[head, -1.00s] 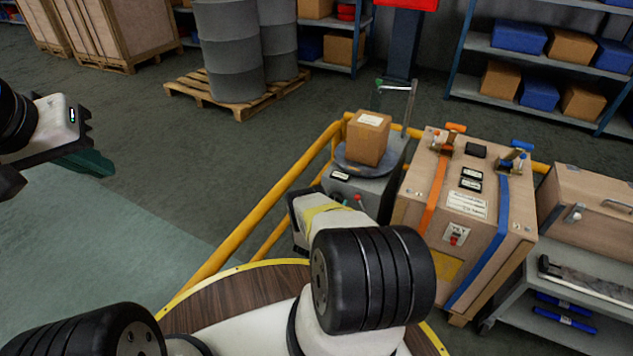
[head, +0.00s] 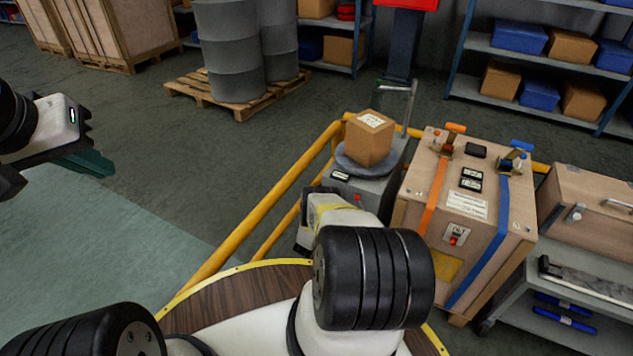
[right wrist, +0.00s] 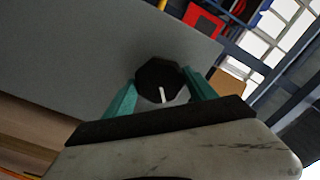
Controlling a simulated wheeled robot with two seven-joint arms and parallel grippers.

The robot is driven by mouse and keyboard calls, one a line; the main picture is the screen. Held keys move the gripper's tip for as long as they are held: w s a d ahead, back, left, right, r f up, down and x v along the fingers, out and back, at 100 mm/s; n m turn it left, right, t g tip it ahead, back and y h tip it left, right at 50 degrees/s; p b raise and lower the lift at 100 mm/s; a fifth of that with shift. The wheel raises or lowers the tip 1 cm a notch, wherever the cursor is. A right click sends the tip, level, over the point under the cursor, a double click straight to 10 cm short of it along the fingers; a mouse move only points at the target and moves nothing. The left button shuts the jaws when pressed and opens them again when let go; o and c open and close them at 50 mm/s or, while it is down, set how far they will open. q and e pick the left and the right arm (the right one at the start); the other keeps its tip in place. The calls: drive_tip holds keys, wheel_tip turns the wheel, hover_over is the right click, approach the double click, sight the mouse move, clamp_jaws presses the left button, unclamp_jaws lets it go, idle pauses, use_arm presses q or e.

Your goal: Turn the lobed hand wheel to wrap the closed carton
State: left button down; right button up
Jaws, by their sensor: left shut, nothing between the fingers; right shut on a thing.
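The closed carton (head: 369,138) with a white label stands on a round grey turntable (head: 352,167) on top of a grey machine (head: 370,188). In the right wrist view a dark lobed hand wheel (right wrist: 158,78) with a white mark sits on the grey machine side, between the teal fingers of my right gripper (right wrist: 160,95). The right gripper is shut on the wheel. In the head view my right arm hides the right fingers and the wheel. My left gripper (head: 92,163) is shut and empty at the far left, over open floor.
A large wooden crate (head: 465,205) with orange and blue straps stands right of the machine. A yellow rail (head: 262,212) runs around this area. A trolley with a wooden box (head: 590,205) is at far right. Drums on a pallet (head: 240,110) stand behind; the left floor is clear.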

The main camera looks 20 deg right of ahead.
drive_tip(key=shift+m, duration=1.3)
drive_tip(key=o, duration=1.4)
drive_tip(key=shift+v, duration=3.95)
drive_tip(key=shift+c, duration=0.2)
